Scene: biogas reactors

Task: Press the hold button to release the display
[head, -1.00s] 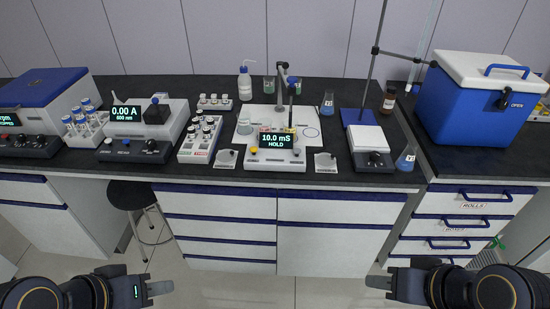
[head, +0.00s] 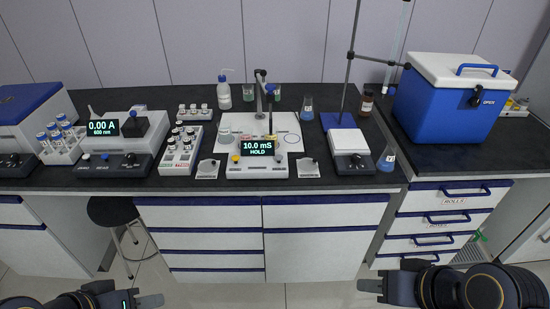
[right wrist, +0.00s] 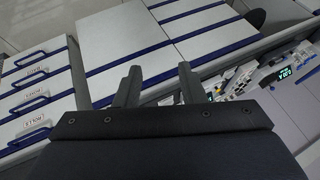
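The meter (head: 257,171) stands near the front edge of the bench. Its lit display (head: 258,147) reads 10.0 mS with HOLD below. A yellow button (head: 236,159) sits on its front left of the display, and a small dark control shows at the right. Button labels are too small to read. My left gripper (head: 135,296) is at the bottom left, partly cut off, with its fingers apart and empty. My right gripper (head: 383,280) is at the bottom right, in front of the drawers; the right wrist view (right wrist: 158,86) shows its fingers apart with nothing between.
Beside the meter are small trays (head: 208,169), a vial rack (head: 178,150) and a balance (head: 350,142). A photometer (head: 128,140) stands further left, and a blue cooler (head: 450,100) at the right. A stool (head: 113,211) stands under the bench. Floor separates both grippers from the bench.

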